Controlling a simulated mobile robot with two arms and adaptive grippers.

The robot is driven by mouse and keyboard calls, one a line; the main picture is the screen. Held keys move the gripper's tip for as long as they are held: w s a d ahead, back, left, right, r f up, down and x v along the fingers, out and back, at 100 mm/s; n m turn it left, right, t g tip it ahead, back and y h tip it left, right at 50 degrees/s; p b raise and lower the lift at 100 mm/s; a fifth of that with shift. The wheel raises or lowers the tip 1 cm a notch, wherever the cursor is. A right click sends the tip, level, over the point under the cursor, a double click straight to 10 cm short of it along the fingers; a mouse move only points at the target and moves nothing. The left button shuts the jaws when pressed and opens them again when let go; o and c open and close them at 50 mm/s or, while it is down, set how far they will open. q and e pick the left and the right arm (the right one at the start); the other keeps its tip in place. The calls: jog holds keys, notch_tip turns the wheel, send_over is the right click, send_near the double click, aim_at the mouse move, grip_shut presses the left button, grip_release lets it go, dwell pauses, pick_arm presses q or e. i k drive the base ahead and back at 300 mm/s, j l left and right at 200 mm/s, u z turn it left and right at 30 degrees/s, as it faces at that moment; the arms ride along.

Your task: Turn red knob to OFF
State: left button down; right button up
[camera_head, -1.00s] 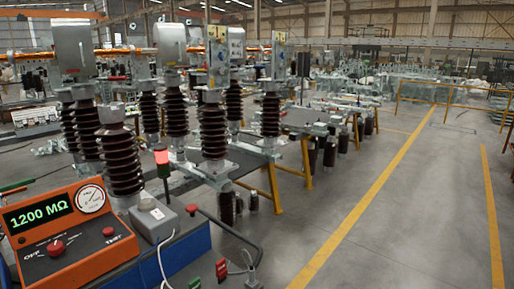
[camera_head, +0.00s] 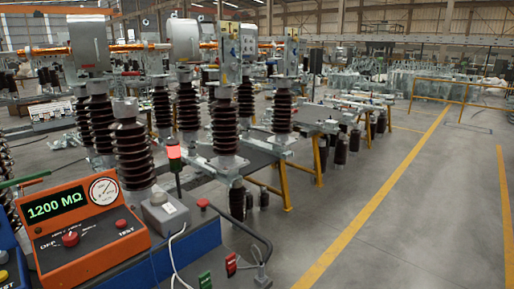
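An orange tester (camera_head: 95,255) stands at the lower left in the head view. Its green display reads 1200 MΩ, with a round dial gauge (camera_head: 104,190) beside it. A red knob (camera_head: 70,239) sits on its black panel near the OFF label (camera_head: 49,245). Where the knob points is too small to tell. A smaller red button (camera_head: 121,224) is at the right of the panel by the TEST label. Neither of my grippers is in view.
Brown ribbed insulators (camera_head: 132,150) stand behind the tester. A lit red signal lamp (camera_head: 174,152) and a grey box (camera_head: 164,211) stand to its right. Red and green clips (camera_head: 231,264) lie at the front. Open grey floor with yellow lines (camera_head: 370,225) is on the right.

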aim_at(72, 239)
jog(key=u, duration=1.45)
